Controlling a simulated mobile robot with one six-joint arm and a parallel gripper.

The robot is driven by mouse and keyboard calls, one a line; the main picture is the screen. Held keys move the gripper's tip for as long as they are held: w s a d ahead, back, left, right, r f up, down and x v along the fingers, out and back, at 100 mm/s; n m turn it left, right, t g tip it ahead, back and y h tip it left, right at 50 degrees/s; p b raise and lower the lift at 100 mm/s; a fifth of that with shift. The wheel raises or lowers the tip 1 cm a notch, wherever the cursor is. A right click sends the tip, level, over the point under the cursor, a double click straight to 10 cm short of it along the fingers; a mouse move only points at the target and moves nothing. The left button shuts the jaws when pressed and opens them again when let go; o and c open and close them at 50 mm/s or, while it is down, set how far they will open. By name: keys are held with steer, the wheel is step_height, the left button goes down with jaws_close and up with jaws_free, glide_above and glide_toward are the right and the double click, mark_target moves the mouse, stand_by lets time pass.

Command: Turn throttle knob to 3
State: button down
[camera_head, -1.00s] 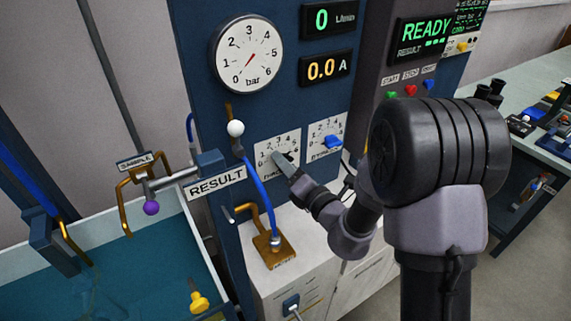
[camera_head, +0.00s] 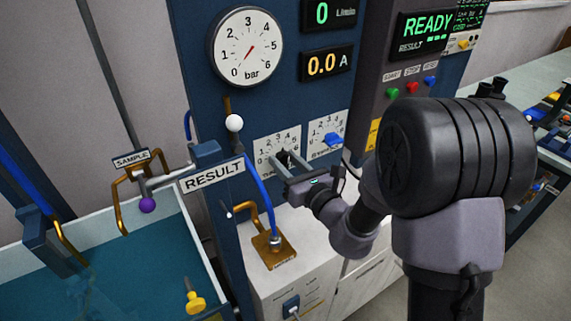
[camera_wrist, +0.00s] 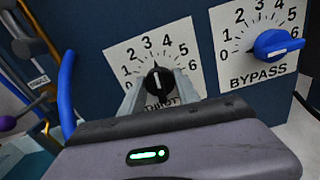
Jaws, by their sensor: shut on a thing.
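The throttle knob (camera_wrist: 157,83) is black with a white pointer line, on a white dial plate (camera_wrist: 113,52) numbered 0 to 6. Its pointer stands nearly upright, toward the top of the scale around 3 to 4; the exact reading is unclear. My gripper (camera_wrist: 158,92) has one finger on each side of the knob and is shut on it. The gripper body covers the lower part of the plate and its label. In the head view my gripper (camera_head: 291,166) reaches the throttle dial from the lower right, largely hiding the knob.
The blue bypass knob (camera_wrist: 276,45) sits close by on the right plate. A blue hose (camera_head: 260,190) with a white ball (camera_head: 234,123) runs left of the dial.

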steer(key=shift+n, duration=0.6)
steer(key=c, duration=0.9)
jaws_free()
